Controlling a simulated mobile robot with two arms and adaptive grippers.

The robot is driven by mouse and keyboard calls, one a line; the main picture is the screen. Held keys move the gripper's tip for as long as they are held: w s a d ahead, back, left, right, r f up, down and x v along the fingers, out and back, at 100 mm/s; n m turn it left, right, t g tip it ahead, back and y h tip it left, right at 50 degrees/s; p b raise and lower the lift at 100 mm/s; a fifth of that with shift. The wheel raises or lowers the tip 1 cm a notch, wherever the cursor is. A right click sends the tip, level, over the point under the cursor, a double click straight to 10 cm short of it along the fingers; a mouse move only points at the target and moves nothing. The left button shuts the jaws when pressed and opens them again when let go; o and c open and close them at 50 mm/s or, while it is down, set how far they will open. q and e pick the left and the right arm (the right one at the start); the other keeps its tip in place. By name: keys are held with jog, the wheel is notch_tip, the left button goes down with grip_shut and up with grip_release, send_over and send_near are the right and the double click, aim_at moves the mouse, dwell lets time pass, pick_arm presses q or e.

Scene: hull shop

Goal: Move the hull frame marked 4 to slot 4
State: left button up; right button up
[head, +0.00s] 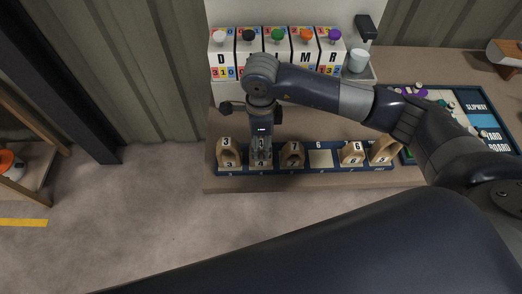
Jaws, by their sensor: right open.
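A dark blue rack (306,171) holds several wooden arch-shaped hull frames in a row. The frame that appears marked 4 (384,151) stands at the rack's right end. Slot 4 (261,165), labelled at the front, has a frame (262,155) in it that seems to read 5, partly hidden. My right gripper (261,152) points straight down over that frame, fingers open at it; whether they touch it I cannot tell. My left gripper is not in view.
Frame 3 (228,152) and frame 7 (292,153) stand either side of my right gripper. Right of frame 7 is an empty slot (320,158), then frame 6 (351,153).

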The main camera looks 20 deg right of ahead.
notch_tip(320, 180, up, 6)
jog(key=shift+r+b, duration=0.15)
jog(key=shift+b, duration=0.6)
jog(key=shift+r, duration=0.6)
jog(key=shift+s+f, duration=0.1)
